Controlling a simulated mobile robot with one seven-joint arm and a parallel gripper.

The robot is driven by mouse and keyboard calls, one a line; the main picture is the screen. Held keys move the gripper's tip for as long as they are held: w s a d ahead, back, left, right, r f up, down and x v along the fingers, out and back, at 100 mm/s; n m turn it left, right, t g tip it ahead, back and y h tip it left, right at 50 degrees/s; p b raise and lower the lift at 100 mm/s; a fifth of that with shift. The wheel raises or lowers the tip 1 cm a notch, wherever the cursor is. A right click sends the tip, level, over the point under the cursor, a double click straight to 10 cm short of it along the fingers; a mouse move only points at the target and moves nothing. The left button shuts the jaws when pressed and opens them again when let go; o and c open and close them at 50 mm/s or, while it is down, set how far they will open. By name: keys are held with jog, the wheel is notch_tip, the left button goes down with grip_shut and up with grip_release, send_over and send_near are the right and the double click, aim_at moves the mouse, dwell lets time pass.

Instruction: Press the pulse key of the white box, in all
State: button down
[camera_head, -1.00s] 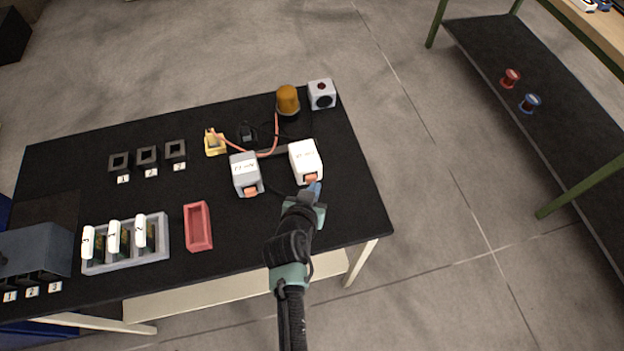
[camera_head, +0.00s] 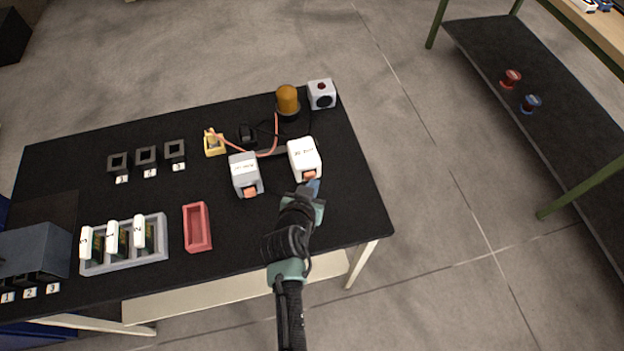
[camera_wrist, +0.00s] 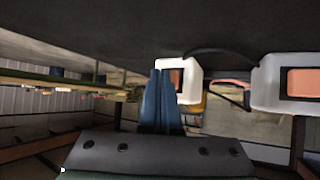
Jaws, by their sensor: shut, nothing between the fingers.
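The white box (camera_head: 304,156) stands on the black table, right of a grey box. Its orange key (camera_head: 310,175) is on its near face. My gripper (camera_head: 314,184) is shut and empty, with its blue fingertips right at this key. In the wrist view the shut fingers (camera_wrist: 158,76) point at the white box (camera_wrist: 193,69) and cover part of its front. A strip of its orange key (camera_wrist: 175,78) shows beside the fingers. I cannot tell whether the tips touch the key or whether it is pushed in.
The grey box (camera_head: 243,172) with its own orange key (camera_head: 250,192) stands close on the left. A red tray (camera_head: 197,227) lies to the left. The table's right end is clear.

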jog(key=shift+s, duration=0.1)
dwell(0.3)
jog(key=shift+s+d+p, duration=0.25)
jog(key=shift+s, duration=0.25)
jog(key=shift+s+d+p, duration=0.2)
jog(key=shift+s+p, duration=0.05)
jog(key=shift+s, duration=0.25)
jog(key=shift+s+d+p, duration=0.3)
jog(key=shift+s, duration=0.45)
jog(key=shift+s+d+p, duration=0.3)
jog(key=shift+s, duration=0.5)
jog(key=shift+s+d+p, duration=0.3)
jog(key=shift+s, duration=0.45)
